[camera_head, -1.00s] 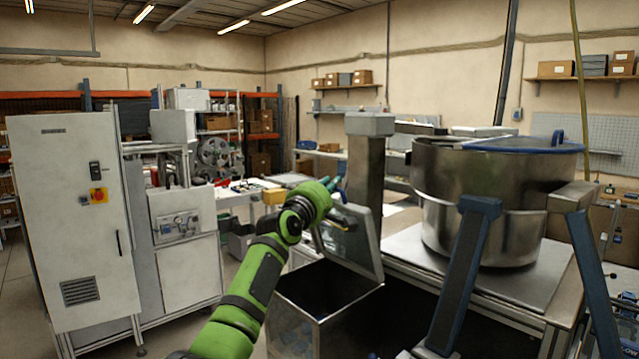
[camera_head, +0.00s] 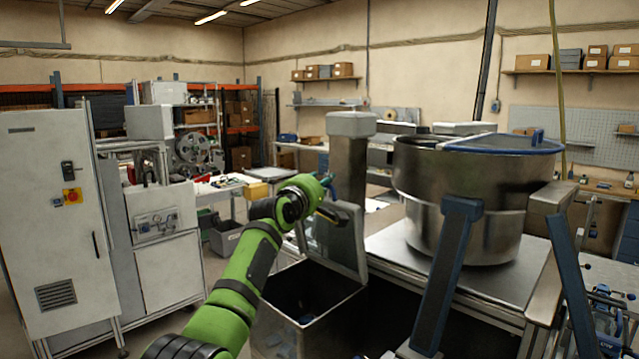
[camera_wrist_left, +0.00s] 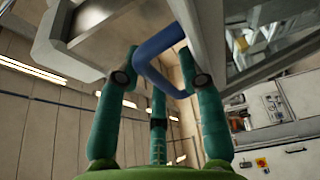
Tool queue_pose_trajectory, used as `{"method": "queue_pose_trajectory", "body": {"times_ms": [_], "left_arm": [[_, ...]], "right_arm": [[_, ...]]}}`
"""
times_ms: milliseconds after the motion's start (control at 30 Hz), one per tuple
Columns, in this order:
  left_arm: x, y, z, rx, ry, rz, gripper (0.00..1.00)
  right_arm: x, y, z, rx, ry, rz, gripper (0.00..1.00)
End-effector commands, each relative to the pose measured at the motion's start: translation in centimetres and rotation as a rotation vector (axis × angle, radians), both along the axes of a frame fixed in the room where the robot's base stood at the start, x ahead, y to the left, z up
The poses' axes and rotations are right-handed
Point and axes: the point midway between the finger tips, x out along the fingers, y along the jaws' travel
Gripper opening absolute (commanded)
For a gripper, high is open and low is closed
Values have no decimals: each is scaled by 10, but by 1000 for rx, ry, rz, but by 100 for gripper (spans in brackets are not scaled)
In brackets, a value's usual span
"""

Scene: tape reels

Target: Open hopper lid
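The hopper is an open-topped grey metal bin (camera_head: 275,322) in the lower middle of the head view. Its lid (camera_head: 345,240) stands raised, tilted up along the right rear edge, and the dark inside shows. My left gripper (camera_head: 328,190), on the green arm, is at the lid's upper part. In the left wrist view, a blue bar handle (camera_wrist_left: 158,45) runs between the spread green fingers (camera_wrist_left: 160,85). The fingers look apart, and firm contact with the handle cannot be made out. My right gripper is in neither view.
A grey column (camera_head: 348,165) stands right behind the lid. A white cabinet (camera_head: 50,220) and machine stand left. A grey crate (camera_head: 226,237) sits on the floor behind.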

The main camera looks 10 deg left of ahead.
Motion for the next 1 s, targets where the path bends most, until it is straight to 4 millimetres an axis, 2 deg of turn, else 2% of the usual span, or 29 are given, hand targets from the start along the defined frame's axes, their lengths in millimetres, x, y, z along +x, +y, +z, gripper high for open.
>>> {"method": "queue_pose_trajectory", "body": {"times_ms": [267, 467, 767, 1000], "left_arm": [[0, 0, 0, -1, -1, 0, 42], [-4, 0, 1, -2, -4, -4, 42], [-26, 7, 0, -2, -5, 0, 42], [-51, 15, -1, -3, -4, 1, 42]], "right_arm": [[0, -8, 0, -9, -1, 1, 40], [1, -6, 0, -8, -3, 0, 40], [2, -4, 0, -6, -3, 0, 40], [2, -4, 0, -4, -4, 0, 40]]}}
